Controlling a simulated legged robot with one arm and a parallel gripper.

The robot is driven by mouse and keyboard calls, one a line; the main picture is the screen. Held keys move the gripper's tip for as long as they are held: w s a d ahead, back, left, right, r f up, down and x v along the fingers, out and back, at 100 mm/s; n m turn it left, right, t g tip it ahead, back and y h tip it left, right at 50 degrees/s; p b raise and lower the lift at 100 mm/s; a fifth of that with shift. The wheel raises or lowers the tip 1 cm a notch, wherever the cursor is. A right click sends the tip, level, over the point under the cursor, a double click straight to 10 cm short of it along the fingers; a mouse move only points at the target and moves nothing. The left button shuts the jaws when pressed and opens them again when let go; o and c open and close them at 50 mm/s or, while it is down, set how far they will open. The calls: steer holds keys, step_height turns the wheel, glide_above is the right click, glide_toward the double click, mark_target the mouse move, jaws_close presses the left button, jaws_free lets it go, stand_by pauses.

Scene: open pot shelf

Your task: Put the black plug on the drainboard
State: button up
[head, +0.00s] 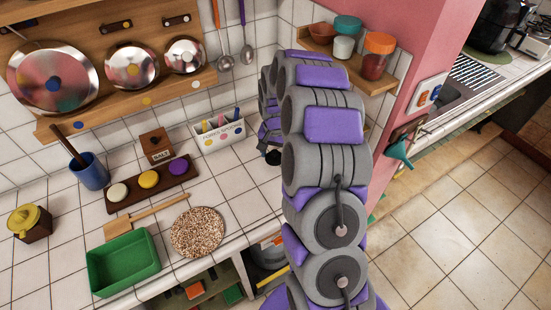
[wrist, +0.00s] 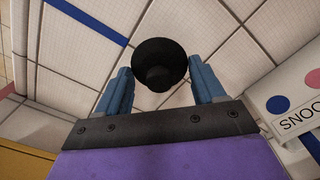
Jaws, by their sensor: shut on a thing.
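The black plug (wrist: 159,60) is round and dark, and it sits between the blue fingers of my gripper (wrist: 161,76) in the wrist view. My gripper is shut on it, above white tiles. In the head view the plug (head: 273,158) shows as a small dark shape below my gripper, left of my arm, near the labelled utensil box. My arm hides part of the gripper there. A ribbed metal surface (head: 478,78), which looks like the drainboard, lies at the upper right, beyond the pink wall.
The utensil box (head: 219,131) stands close left of my gripper. A corner shelf with jars (head: 345,65) hangs above. The pink wall (head: 425,50) separates this counter from the ribbed metal. A green tray (head: 123,265) and speckled round mat (head: 197,232) lie front left.

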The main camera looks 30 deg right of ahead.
mark_target(279, 156)
steer(key=f, duration=0.3)
steer(key=shift+a+f+b, duration=0.15)
steer(key=shift+a+b, duration=0.05)
steer(key=shift+b, duration=0.15)
steer(key=shift+d, duration=0.85)
steer(key=o, duration=0.7)
steer(key=shift+f, duration=0.1)
steer(key=shift+c, duration=0.2)
steer(key=o, duration=0.3)
steer(key=shift+a, duration=0.45)
steer(key=shift+o, duration=0.3)
steer(key=shift+a, duration=0.35)
